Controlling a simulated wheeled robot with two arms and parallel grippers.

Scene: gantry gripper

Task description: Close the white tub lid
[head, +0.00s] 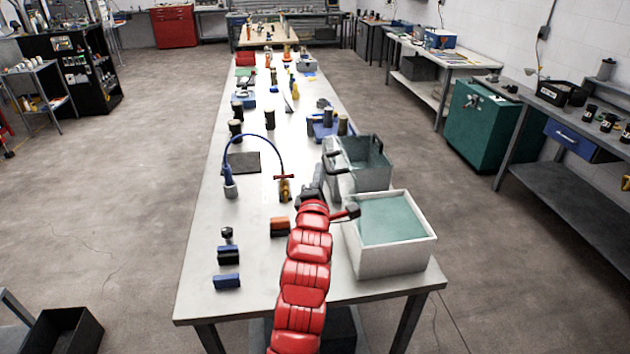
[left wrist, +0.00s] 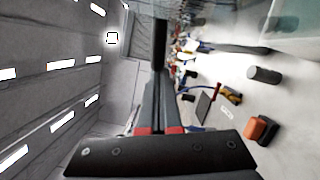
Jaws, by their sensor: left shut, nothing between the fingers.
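My right gripper is not in view.
The table (head: 190,290) holds an orange-brown block (head: 279,227), blue-and-black blocks (head: 228,256), a blue curved hose (head: 253,137) and a dark flat plate (head: 243,162). Several bottles and tools stand farther back. A green cabinet (head: 487,125) stands to the right across open floor.

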